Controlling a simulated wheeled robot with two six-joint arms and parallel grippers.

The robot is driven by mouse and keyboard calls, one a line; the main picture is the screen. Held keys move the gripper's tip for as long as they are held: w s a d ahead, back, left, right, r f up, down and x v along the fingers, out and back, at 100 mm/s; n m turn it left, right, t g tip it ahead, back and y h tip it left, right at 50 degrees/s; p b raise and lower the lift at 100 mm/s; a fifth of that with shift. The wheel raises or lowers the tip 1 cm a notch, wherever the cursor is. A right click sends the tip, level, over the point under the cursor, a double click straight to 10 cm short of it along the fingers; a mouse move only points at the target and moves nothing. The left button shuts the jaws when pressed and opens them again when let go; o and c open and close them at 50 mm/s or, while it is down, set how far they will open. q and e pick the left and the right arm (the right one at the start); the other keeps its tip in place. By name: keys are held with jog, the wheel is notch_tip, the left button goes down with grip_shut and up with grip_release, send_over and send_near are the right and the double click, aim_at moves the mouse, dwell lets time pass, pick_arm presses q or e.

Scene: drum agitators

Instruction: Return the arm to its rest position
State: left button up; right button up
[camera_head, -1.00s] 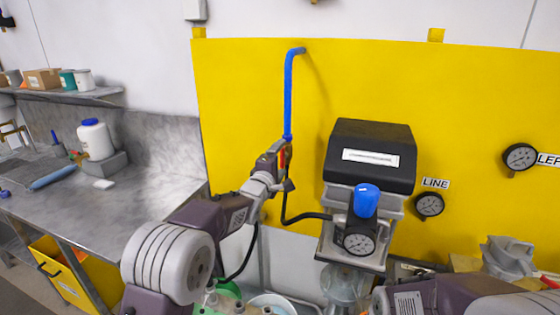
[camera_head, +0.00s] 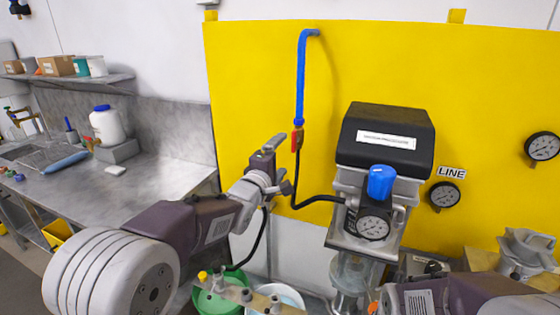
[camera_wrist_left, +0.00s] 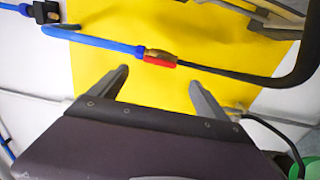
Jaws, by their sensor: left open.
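My left gripper (camera_head: 275,145) is open and empty in front of the yellow panel (camera_head: 250,80). It is just left of the valve with the red handle (camera_head: 297,138) on the blue pipe (camera_head: 301,80). In the left wrist view, its two fingers (camera_wrist_left: 158,76) stand wide apart with nothing between them. The red handle (camera_wrist_left: 160,62) and brass fitting lie beyond the fingertips. My left arm (camera_head: 190,220) reaches in from the lower left. Part of my right arm (camera_head: 440,298) shows at the lower right; its gripper is out of view.
A black-topped unit (camera_head: 385,138) with a blue knob (camera_head: 380,182) and gauge stands right of the gripper. A black hose (camera_head: 315,202) curves below the valve. A green bucket (camera_head: 222,302) sits below the arm. A steel counter (camera_head: 130,200) lies left.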

pick_arm(q)
jog(key=shift+w, duration=0.1)
jog(key=s+a+f+m+g+y, duration=0.1)
jog(key=s+a+f+g+y, duration=0.2)
jog(key=s+a+f, duration=0.45)
jog(key=s+a+f+m+g+y, duration=0.15)
jog(key=s+a+f+g, duration=0.3)
jog(key=f, duration=0.65)
jog(key=s+f+m+g, duration=0.4)
jog(key=s+f+m, duration=0.2)
jog(key=s, duration=0.4)
jog(key=s+a+f+m+g, duration=0.1)
jog(key=s+f+m+g, duration=0.3)
jog(key=s, duration=0.7)
notch_tip(320, 180, down, 3)
jog(key=shift+a+r+m+y, duration=0.1)
jog(key=shift+a+m+y, duration=0.25)
jog(key=shift+m, duration=0.6)
jog(key=shift+d+g, duration=0.15)
jog(key=shift+g, duration=0.1)
